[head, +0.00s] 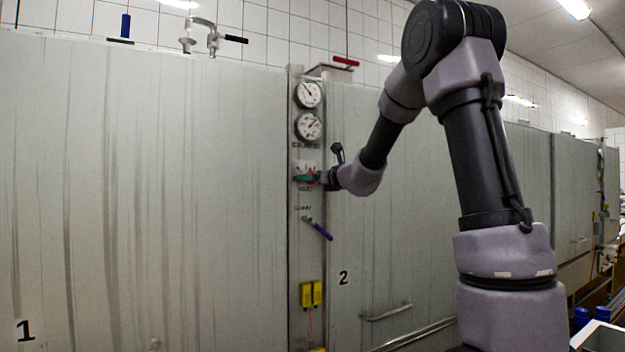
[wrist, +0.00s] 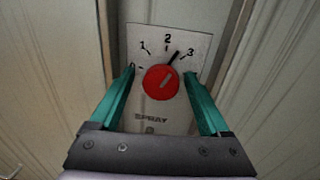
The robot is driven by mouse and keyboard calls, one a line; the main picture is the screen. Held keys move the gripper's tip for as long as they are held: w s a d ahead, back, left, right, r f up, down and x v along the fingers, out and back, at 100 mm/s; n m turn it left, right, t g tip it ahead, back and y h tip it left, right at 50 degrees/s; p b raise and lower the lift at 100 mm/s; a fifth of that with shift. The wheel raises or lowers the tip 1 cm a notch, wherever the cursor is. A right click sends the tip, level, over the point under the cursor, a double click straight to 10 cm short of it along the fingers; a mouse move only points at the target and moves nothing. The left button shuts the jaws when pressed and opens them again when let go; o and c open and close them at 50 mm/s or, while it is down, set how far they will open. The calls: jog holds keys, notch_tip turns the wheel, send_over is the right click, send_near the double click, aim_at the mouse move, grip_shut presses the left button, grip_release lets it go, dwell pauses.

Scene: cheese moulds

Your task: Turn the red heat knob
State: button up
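The round red knob (wrist: 160,79) sits on a white dial plate (wrist: 193,45) marked 0, 1, 2 and 3. A black pointer mark lies between 2 and 3. The lettering below the knob looks like SPRAY. My gripper (wrist: 159,72) is open, with one teal finger on each side of the knob and a visible gap to it. In the head view my gripper (head: 306,178) is at the column's dial plate (head: 306,166) and mostly hides the knob.
Two round gauges (head: 309,110) are above the dial on the narrow column. A purple-handled lever (head: 318,229) and yellow boxes (head: 311,294) are below it. Large grey vat walls (head: 180,180) stand on both sides. A metal rail (head: 388,312) runs at lower right.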

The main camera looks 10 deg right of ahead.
jog(key=v, duration=1)
jog(key=shift+s+d, duration=0.15)
jog(key=shift+s, duration=0.25)
jog(key=s+a+f+n+g+y, duration=0.1)
jog(key=s+a+n+g, duration=0.25)
jog(key=s+n, duration=0.45)
jog(key=s+a+f+n+g+y, duration=0.2)
jog(key=s+a+n+g, duration=0.15)
jog(key=s+n, duration=0.4)
jog(key=s+d+f+n+g+h, duration=0.1)
jog(key=s+d+f+n+h, duration=0.2)
jog(key=s, duration=0.4)
jog(key=s+d+f+n+g+h, duration=0.1)
jog(key=s+d+f+n+h, duration=0.3)
jog(key=s+n, duration=0.3)
jog(key=shift+s+d+f+n+h, duration=0.3)
jog(key=shift+d+n+h, duration=0.3)
jog(key=shift+d+n, duration=0.15)
dwell(2.9)
